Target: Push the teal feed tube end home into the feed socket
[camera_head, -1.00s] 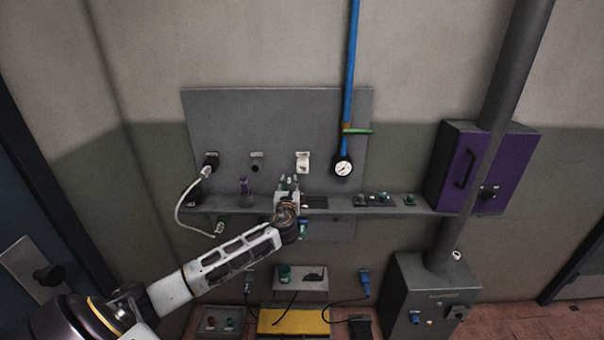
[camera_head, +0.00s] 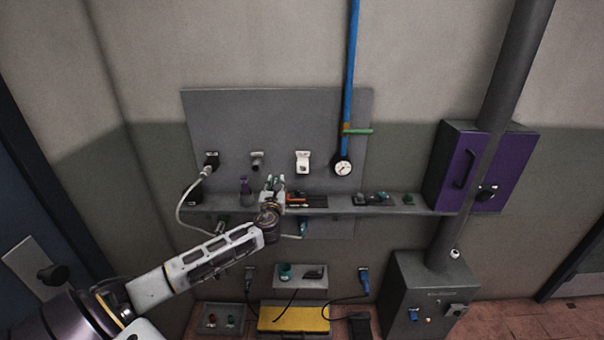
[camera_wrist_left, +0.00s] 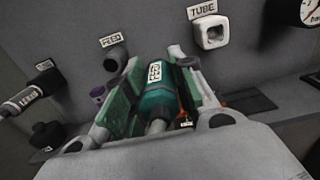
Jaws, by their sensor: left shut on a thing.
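My left gripper (camera_head: 274,184) is shut on the teal feed tube end (camera_wrist_left: 158,100), which shows between the two fingers in the left wrist view and carries a white label. The feed socket (camera_head: 257,161) is a dark grey stub on the back panel, under a small plate reading FEED. It also shows in the left wrist view (camera_wrist_left: 117,59), up and left of the tube end. The tube end points toward the panel and appears apart from the socket, below and to its right. My right gripper is not in view.
A white holder (camera_wrist_left: 211,33) labelled TUBE is right of the feed socket. A white hose plug (camera_head: 206,170) sits in a dark socket to the left. A shelf (camera_head: 330,208) with small items, including a purple one (camera_head: 244,185), runs below. A gauge (camera_head: 342,168) hangs right.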

